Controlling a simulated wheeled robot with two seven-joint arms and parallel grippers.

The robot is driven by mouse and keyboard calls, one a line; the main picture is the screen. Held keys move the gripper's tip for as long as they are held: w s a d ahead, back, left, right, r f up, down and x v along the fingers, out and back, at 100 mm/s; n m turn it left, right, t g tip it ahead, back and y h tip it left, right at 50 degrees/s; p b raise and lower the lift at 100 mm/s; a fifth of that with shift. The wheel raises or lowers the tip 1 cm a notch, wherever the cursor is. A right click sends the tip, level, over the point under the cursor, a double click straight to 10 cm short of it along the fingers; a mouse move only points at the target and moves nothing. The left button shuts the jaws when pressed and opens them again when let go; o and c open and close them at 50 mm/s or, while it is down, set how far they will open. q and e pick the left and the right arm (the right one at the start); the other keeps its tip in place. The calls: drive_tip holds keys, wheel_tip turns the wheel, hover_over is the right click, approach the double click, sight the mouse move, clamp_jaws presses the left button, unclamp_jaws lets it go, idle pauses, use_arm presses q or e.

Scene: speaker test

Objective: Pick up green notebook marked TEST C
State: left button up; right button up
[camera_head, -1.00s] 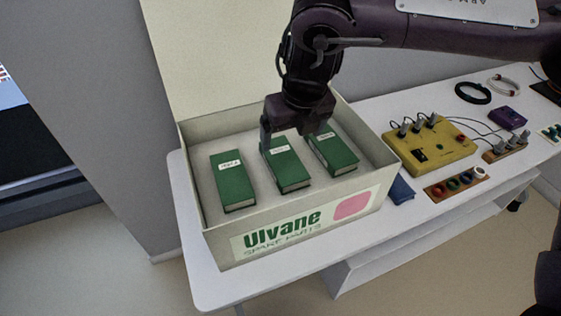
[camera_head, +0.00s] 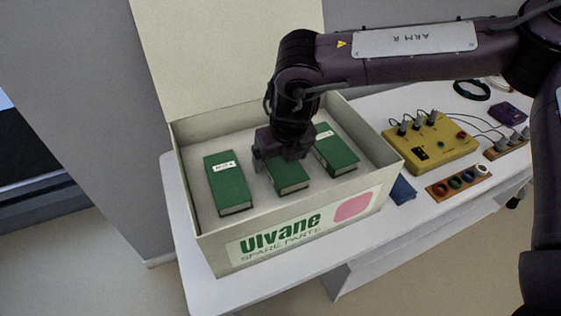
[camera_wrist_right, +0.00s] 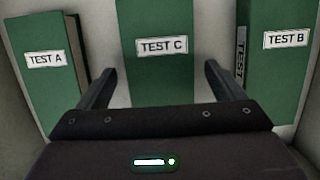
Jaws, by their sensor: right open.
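The green notebook marked TEST C (camera_wrist_right: 162,72) lies between my right gripper's fingers (camera_wrist_right: 160,85) in the right wrist view, with a gap to each finger. In the head view it is the middle notebook (camera_head: 291,183) in the box, its upper part hidden under my right gripper (camera_head: 283,168). The right gripper is open, low over the notebook. The green notebook marked TEST A (camera_wrist_right: 45,85) lies to the left, also seen in the head view (camera_head: 229,187). The notebook marked TEST B (camera_wrist_right: 278,75) lies to the right, also in the head view (camera_head: 338,152). My left gripper is not in view.
The notebooks lie in an open cream box marked Ulvane (camera_head: 215,243), its walls and raised lid around them. It stands on a white table (camera_head: 300,284). To its right are a yellow device (camera_head: 440,150) with knobs and cables, a blue item (camera_head: 402,190) and a strip of colored rings (camera_head: 466,183).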

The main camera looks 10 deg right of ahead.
drive_tip(key=c, duration=1.1)
drive_tip(key=shift+r, duration=0.1)
drive_tip(key=shift+c, duration=0.2)
